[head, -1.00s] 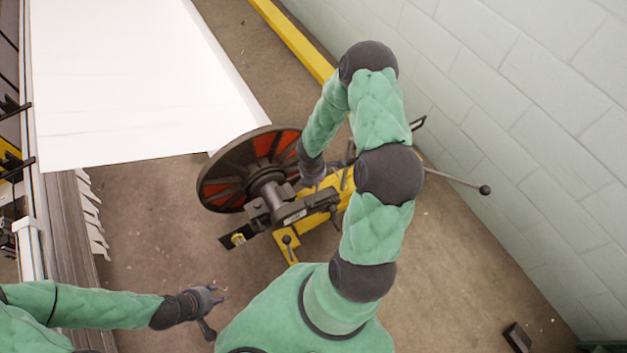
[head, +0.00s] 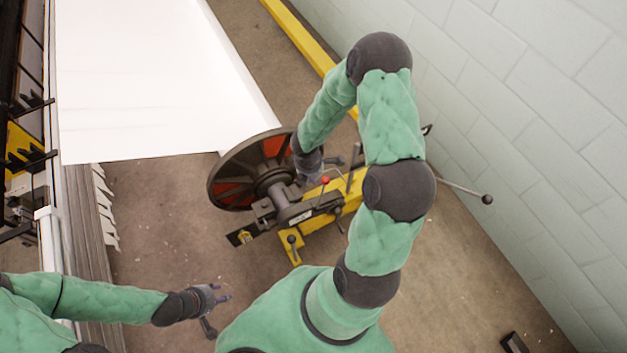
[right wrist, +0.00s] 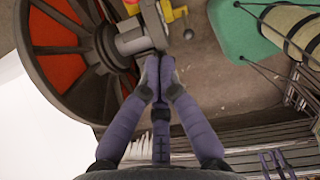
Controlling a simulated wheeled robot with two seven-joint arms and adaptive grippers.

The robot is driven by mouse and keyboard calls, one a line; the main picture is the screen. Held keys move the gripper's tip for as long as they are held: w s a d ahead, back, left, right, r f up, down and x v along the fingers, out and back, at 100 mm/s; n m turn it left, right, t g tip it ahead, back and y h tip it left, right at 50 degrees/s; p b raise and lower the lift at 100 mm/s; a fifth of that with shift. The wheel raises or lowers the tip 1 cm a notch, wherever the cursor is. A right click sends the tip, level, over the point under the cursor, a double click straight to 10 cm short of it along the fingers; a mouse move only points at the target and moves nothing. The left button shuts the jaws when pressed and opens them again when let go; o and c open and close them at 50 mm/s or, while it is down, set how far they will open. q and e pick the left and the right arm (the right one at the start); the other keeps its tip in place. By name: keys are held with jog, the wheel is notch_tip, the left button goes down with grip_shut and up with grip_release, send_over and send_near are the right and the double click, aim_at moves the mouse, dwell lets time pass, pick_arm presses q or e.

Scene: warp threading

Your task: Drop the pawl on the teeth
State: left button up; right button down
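The let-off stand has a dark flanged wheel (head: 232,180) with red panels and a yellow frame (head: 345,190). A lever with a red knob (head: 325,180) stands beside the wheel's shaft. I cannot make out the pawl or the teeth clearly. My right gripper (head: 309,178) is beside the wheel, left of the red knob. In the right wrist view its fingers (right wrist: 160,68) converge with tips together, near the grey hub (right wrist: 138,38); nothing shows clearly between them. My left gripper (head: 226,297) hangs over the floor, its small fingers apart and empty.
White warp sheet (head: 150,85) runs to the wheel from the upper left. A bar with a black ball end (head: 487,199) sticks out right towards the block wall (head: 540,110). Black handles (head: 291,239) stand on the frame's near side. Floor between left gripper and stand is clear.

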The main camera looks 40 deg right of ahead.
jog(key=shift+r, duration=0.7)
jog(key=shift+a, duration=0.1)
jog(key=s+a+f+m+y+b, duration=0.1)
jog(key=s+a+f+m, duration=0.1)
jog(key=a+m, duration=0.4)
jog(key=s+a+f+m+y, duration=0.2)
jog(key=a+f+m, duration=0.3)
jog(key=a, duration=0.5)
jog(key=s+a+f+m+y+b, duration=0.1)
jog(key=s+a+f+m+y, duration=0.1)
jog(key=a+m, duration=0.6)
jog(key=shift+s+a+f+m+b, duration=0.4)
jog(key=shift+s+a+f, duration=0.35)
jog(key=shift+s, duration=0.5)
jog(key=shift+d+f, duration=0.1)
jog(key=shift+d, duration=0.15)
